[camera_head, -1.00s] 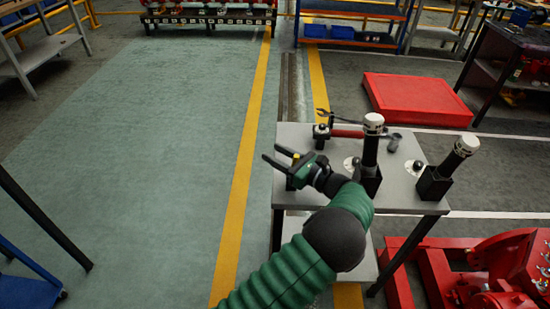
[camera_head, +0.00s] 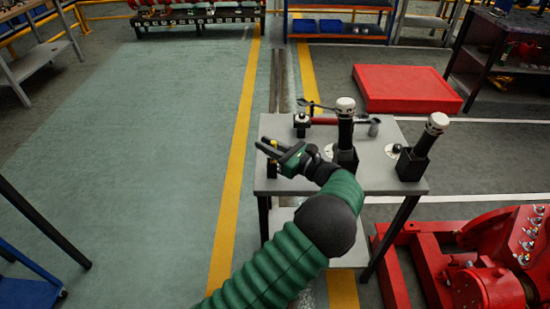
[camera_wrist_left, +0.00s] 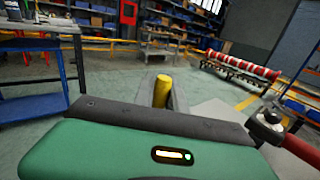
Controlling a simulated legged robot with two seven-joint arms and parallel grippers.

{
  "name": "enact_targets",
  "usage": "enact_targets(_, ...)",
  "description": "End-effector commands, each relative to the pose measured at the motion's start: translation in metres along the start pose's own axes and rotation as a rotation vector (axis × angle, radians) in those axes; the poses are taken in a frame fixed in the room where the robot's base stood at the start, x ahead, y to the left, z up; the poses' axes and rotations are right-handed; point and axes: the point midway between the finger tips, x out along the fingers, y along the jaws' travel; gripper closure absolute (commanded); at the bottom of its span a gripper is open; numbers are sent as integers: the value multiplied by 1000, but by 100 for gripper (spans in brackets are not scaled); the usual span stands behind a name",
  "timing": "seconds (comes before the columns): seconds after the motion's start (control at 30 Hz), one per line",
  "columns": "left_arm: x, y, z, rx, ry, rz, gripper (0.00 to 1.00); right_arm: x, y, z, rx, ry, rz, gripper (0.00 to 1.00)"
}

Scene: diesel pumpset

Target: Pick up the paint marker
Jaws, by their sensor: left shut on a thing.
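The paint marker (camera_wrist_left: 162,91) shows as a yellow cylinder between the fingers of my left gripper in the left wrist view. In the head view only a small yellow tip of the marker (camera_head: 273,143) shows. My left gripper (camera_head: 273,150) is shut on it above the left part of the grey table (camera_head: 382,178). A small dark block (camera_head: 272,169) with a yellow spot shows just below the fingers. The fingers hide most of the marker, and I cannot tell whether it is clear of the block. My right gripper is not in view.
Two black posts with white tops (camera_head: 345,130) (camera_head: 425,146) stand on the table to the right. A red-handled tool (camera_head: 326,121) lies along its back beside a small dark stand (camera_head: 301,125). A red machine (camera_head: 490,250) is at the lower right. The floor left of the table is clear.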

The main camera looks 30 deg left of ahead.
Motion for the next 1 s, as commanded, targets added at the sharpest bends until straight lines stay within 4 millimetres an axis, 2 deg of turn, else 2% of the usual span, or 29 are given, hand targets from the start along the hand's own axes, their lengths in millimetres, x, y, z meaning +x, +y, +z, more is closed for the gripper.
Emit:
enact_targets(0.23,0,-2,1,-3,2,-4,100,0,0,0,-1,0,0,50)
enact_targets(0.33,0,-1,7,-4,1,-4,100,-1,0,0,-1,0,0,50)
enact_targets(0.7,0,2,88,-6,1,-3,100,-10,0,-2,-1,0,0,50)
enact_targets(0.83,0,3,100,-3,0,-2,100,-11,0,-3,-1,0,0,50)
enact_targets(1.0,0,3,101,-1,0,-2,100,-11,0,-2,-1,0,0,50)
